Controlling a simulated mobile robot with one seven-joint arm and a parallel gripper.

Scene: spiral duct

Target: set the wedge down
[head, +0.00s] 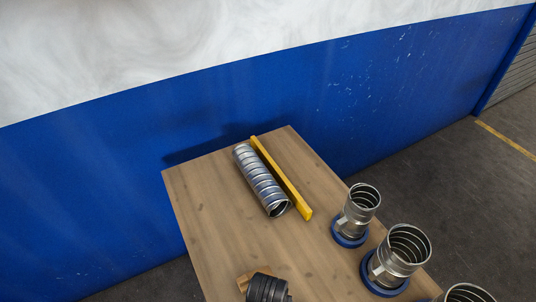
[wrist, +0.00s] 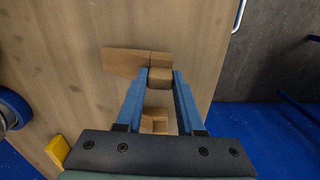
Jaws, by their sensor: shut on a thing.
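In the wrist view my gripper (wrist: 160,75) has its blue fingers shut on a wooden wedge (wrist: 160,78), low over the table or touching it; I cannot tell which. A longer, tapered wooden piece (wrist: 124,62) lies just beyond the fingertips to the left, against or very near the held wedge. Another small wooden piece (wrist: 154,121) shows between the fingers, nearer the palm; how it relates to the held wedge is unclear. In the head view wood (head: 246,283) shows at the bottom edge, partly hidden by a dark ribbed part. My fingers are not visible there.
On the wooden table (head: 200,200) a spiral duct (head: 260,180) lies alongside a yellow bar (head: 283,182). Metal collars on blue rings (head: 358,212) (head: 397,262) stand at the right. Bare tabletop lies between the duct and the front wood. A blue wall (head: 100,200) is behind.

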